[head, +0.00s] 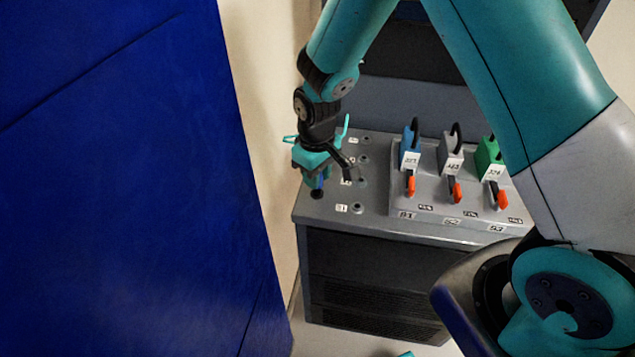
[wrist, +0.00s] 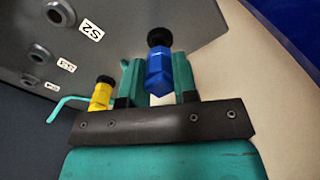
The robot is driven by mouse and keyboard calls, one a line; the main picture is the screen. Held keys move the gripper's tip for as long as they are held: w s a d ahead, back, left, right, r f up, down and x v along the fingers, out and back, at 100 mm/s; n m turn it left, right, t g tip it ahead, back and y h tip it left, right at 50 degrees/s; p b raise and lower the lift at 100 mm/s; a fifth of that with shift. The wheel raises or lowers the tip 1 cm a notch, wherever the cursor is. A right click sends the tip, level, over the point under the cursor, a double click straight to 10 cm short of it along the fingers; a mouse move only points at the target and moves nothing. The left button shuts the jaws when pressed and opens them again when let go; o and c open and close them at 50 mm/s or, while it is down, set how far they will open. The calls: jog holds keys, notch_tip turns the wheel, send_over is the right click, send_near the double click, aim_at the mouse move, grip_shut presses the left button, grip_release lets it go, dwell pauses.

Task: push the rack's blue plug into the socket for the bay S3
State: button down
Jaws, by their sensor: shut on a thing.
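In the wrist view, my gripper (wrist: 158,78) is shut on the blue plug (wrist: 158,75), which has a round black end (wrist: 159,37) facing away from my gripper. In the head view, my gripper (head: 316,178) is over the left side of the grey top panel (head: 376,220), and most of the plug is hidden. I cannot tell whether its black end touches the panel. Sockets run along the panel, one beside an S2 label (wrist: 91,30). Two more sockets, (wrist: 40,54) and (wrist: 30,80), have labels too small to read surely.
A yellow plug (wrist: 101,94) is beside my left finger. Blue (head: 410,148), grey (head: 452,158) and green (head: 487,155) blocks with red-tipped levers stand on a raised plate to the right. A large blue panel (head: 130,190) fills the left.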

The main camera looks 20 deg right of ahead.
jog(key=shift+r, duration=0.25)
jog(key=shift+r+p, duration=2.45)
jog(key=shift+r, duration=0.4)
